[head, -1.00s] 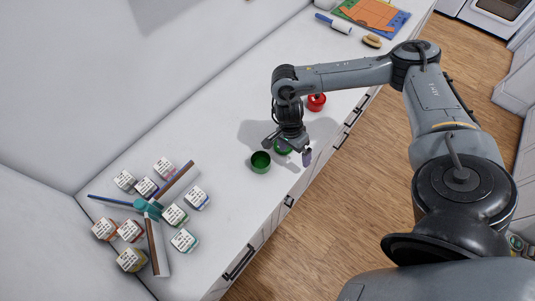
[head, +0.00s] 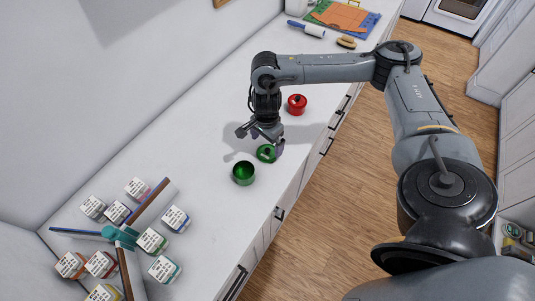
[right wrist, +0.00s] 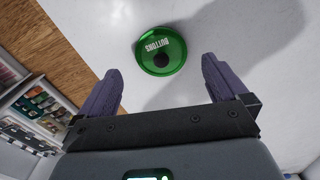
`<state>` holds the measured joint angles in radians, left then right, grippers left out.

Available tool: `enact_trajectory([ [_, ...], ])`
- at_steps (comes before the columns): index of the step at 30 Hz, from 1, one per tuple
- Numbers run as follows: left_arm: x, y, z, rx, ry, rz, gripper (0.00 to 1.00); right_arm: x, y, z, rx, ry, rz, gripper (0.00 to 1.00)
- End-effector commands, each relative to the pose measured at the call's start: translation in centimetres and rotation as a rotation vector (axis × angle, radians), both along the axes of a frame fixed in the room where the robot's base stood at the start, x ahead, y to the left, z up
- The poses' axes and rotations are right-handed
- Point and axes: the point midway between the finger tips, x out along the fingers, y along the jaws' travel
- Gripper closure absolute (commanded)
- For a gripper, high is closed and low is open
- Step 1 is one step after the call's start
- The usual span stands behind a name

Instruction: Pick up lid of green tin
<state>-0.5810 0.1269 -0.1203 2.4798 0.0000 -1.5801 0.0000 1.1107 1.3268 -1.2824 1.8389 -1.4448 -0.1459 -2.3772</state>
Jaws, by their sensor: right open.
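The green lid (head: 266,153), round with a dark knob and the word BUTTONS, lies on the white counter. It also shows in the right wrist view (right wrist: 151,63), just beyond the fingertips. The open green tin (head: 243,173) stands beside it, apart, to the lower left in the head view. My right gripper (head: 261,136) is open and empty above the counter by the lid. In the right wrist view its two purple fingers (right wrist: 160,78) are spread wide, with the lid ahead of the space between them. My left gripper is not in view.
A red tin (head: 297,105) stands behind my right gripper. Several labelled boxes (head: 152,240) sit around a teal-centred divider (head: 120,235) at the lower left. A lint roller (head: 305,29) and a brush (head: 346,43) lie at the far end. The wall edges the counter's left.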

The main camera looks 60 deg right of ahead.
Motion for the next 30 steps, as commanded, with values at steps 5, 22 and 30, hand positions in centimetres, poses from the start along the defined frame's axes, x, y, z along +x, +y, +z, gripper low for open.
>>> enact_trajectory([
  [5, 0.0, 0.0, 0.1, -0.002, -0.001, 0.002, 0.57, 0.0, -0.1, -2.1, -0.001, 0.002, 0.0, 0.0],
  [22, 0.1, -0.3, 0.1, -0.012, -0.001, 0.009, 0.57, 0.1, -0.1, -4.8, -0.001, 0.0, 0.0, 0.06],
  [30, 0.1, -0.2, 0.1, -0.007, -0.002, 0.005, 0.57, 0.1, -0.1, -4.8, -0.001, 0.0, 0.0, 0.47],
])
